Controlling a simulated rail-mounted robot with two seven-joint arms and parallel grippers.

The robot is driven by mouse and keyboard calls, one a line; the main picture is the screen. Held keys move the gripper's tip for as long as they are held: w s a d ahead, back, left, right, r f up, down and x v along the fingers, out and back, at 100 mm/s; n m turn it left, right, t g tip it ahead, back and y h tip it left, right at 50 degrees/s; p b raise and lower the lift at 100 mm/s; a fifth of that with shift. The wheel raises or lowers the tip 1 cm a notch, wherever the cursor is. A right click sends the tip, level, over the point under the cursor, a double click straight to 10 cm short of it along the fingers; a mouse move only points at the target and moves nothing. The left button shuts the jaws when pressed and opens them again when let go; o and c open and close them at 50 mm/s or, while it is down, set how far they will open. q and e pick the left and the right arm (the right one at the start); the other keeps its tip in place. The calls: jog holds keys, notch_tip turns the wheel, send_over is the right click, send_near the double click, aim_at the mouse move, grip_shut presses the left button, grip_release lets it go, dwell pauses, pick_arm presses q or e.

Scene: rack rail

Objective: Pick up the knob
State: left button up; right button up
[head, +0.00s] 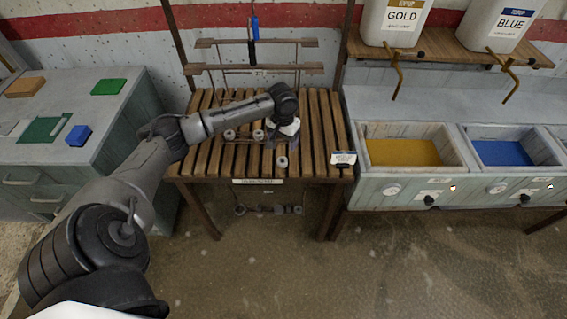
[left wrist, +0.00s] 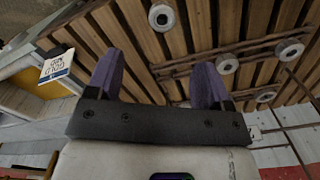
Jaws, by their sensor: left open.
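Several small pale round knobs with dark centres lie on a slatted wooden table. In the head view, one knob (head: 281,162) lies near the front edge, and two more, a left knob (head: 229,134) and a middle knob (head: 258,135), lie farther back. My left gripper (head: 287,132) is over the table's right half, behind the front knob. In the left wrist view, its purple fingers (left wrist: 156,78) are apart with nothing between them. A lone knob (left wrist: 162,16) shows beyond the fingertips; others, including one knob (left wrist: 227,62), lie to the right by thin rods. My right gripper is not in view.
The slatted table (head: 205,160) has a small card (head: 343,158) at its front right corner. Bins of gold powder (head: 400,152) and blue powder (head: 500,153) stand right, below two jugs. A grey cabinet (head: 60,100) stands left. Rails (head: 255,69) cross above the table's back.

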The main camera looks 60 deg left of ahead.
pick_arm(q)
jog(key=b, duration=0.1)
send_over(282, 159)
jog(key=d, duration=0.1)
jog(key=f, duration=0.6)
jog(key=shift+s+d+f, duration=0.15)
jog(key=shift+s+d, duration=0.05)
jog(key=shift+a+f+b, duration=0.15)
jog(key=shift+f+b, duration=0.25)
jog(key=shift+f, duration=0.75)
jog(key=shift+a+f+b, duration=0.1)
jog(key=shift+f+b, duration=0.3)
jog(key=shift+f, duration=1.1)
